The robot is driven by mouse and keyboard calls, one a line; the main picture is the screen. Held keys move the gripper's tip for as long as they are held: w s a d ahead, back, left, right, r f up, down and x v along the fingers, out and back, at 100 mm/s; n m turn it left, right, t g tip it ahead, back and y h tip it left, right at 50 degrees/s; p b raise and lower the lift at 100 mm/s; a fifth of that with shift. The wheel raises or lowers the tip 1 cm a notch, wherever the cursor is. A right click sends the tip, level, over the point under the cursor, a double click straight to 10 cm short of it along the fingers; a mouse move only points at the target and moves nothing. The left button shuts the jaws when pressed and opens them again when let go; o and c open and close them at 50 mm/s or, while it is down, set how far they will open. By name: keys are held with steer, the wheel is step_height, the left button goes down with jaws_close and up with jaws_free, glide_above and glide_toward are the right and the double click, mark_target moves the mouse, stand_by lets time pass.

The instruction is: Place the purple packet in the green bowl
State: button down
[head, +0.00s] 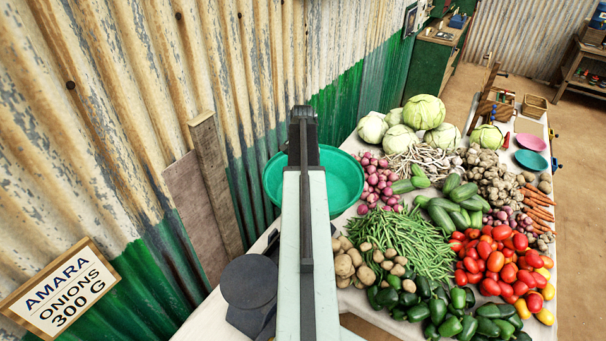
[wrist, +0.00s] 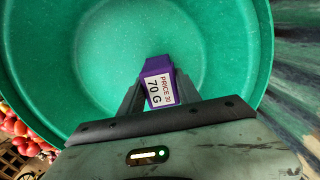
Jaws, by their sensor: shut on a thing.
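The purple packet (wrist: 157,66) has a white label reading "PRICE 30" and "70 G". In the wrist view it sits between the fingers of my gripper (wrist: 158,90), which is shut on it. The green bowl (wrist: 40,75) fills most of the wrist view, and the packet shows against its inside. Whether the packet touches the bowl's bottom, I cannot tell. In the head view the green bowl (head: 343,180) stands at the table's back left, partly covered by my arm. The packet is hidden there.
Red onions (head: 378,186) lie just right of the bowl, with cabbages (head: 424,112) behind. Potatoes, beans (head: 415,238), peppers and tomatoes (head: 500,265) crowd the table. A dark round plate (head: 249,281) is at the near left. A corrugated wall (head: 240,70) runs along the left.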

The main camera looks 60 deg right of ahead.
steer(key=c, duration=0.9)
jaws_free()
steer(key=shift+o, duration=0.2)
steer(key=shift+r, duration=0.1)
step_height(320, 180, up, 13)
steer(key=p, duration=1.3)
